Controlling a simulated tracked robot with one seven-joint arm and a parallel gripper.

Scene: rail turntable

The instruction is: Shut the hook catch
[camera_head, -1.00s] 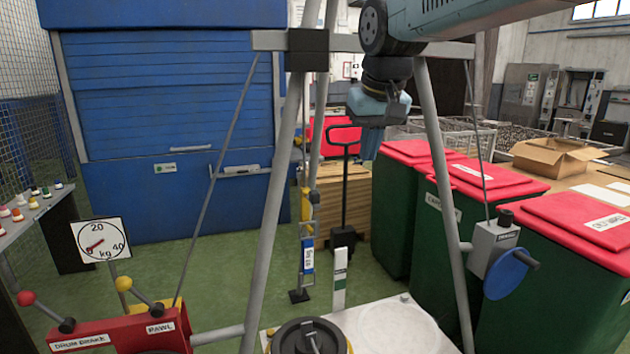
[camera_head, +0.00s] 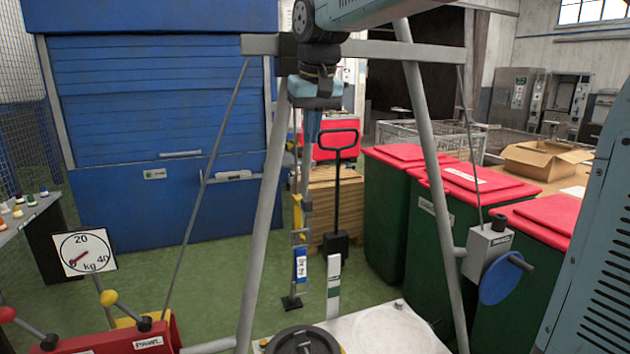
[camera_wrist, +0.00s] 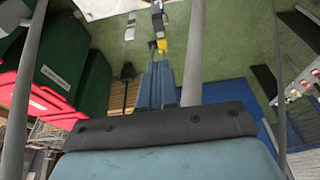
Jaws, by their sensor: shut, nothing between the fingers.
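My gripper (camera_head: 312,138) hangs fingers down below the crossbeam of a grey frame in the head view, its blue fingers shut and empty. In the wrist view the shut fingers (camera_wrist: 156,88) point toward a small yellow block (camera_wrist: 164,46). This block (camera_head: 298,212) hangs within the frame in the head view, below my gripper and apart from it. Grey metal parts, probably the hook, show under the block (camera_head: 299,238). They are too small to tell the catch or its position. A blue label (camera_head: 301,265) is lower down.
The frame's slanted leg (camera_head: 263,215) stands close to my gripper. A red winch box (camera_head: 150,338) with ball-ended levers and a dial (camera_head: 85,252) are at left. A crank with a blue disc (camera_head: 501,279) is at right. A dark round weight (camera_head: 300,343) sits on the white platform (camera_head: 425,335).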

